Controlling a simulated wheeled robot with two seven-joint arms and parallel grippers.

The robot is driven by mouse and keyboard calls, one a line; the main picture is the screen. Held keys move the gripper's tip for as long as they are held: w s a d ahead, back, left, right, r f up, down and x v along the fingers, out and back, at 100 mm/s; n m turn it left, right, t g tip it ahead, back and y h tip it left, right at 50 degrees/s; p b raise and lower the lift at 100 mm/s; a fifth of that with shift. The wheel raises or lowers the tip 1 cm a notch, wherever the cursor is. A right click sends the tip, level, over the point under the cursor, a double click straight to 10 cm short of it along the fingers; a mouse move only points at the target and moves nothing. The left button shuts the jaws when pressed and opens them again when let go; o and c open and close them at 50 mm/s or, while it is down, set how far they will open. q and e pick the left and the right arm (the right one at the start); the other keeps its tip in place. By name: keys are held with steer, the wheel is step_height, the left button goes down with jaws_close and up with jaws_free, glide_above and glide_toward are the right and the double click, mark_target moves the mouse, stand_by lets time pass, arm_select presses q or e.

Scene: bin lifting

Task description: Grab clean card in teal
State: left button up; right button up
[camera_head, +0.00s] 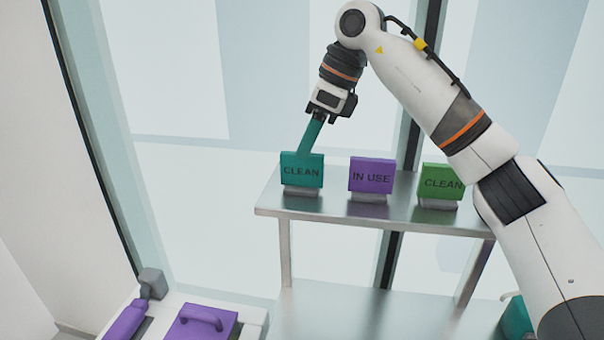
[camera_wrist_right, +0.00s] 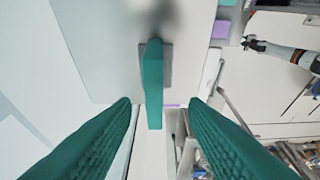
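The teal CLEAN card (camera_head: 302,172) stands upright in a grey holder at the left end of the metal shelf (camera_head: 335,211). In the right wrist view the teal card (camera_wrist_right: 153,88) shows edge-on, ahead of and between my fingertips. My right gripper (camera_head: 304,150) reaches down from above with teal fingers to the card's top edge. In the right wrist view the fingers of the right gripper (camera_wrist_right: 159,101) are spread wide, with clear gaps on both sides of the card. My left gripper (camera_wrist_right: 254,43) shows small at the upper right of the right wrist view; its opening is unclear.
A purple IN USE card (camera_head: 371,175) and a green CLEAN card (camera_head: 440,184) stand to the right on the same shelf. A bin with a purple lid (camera_head: 203,325) is at the lower left. Glass panels stand behind the shelf.

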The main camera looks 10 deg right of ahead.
mark_target(298, 184)
steer(key=shift+w+a+f+p, duration=0.25)
steer(key=shift+f+p, duration=0.05)
steer(key=shift+f, duration=0.3)
steer(key=p+x, duration=0.2)
steer(key=x, duration=0.1)
steer(key=shift+f, duration=0.25)
steer(key=shift+w+a+f, duration=0.15)
steer(key=shift+f, duration=0.35)
arm_select(q)
steer(key=r, duration=0.1)
steer(key=w+r, duration=0.1)
steer(key=shift+r, duration=0.4)
arm_select(e)
jaws_close()
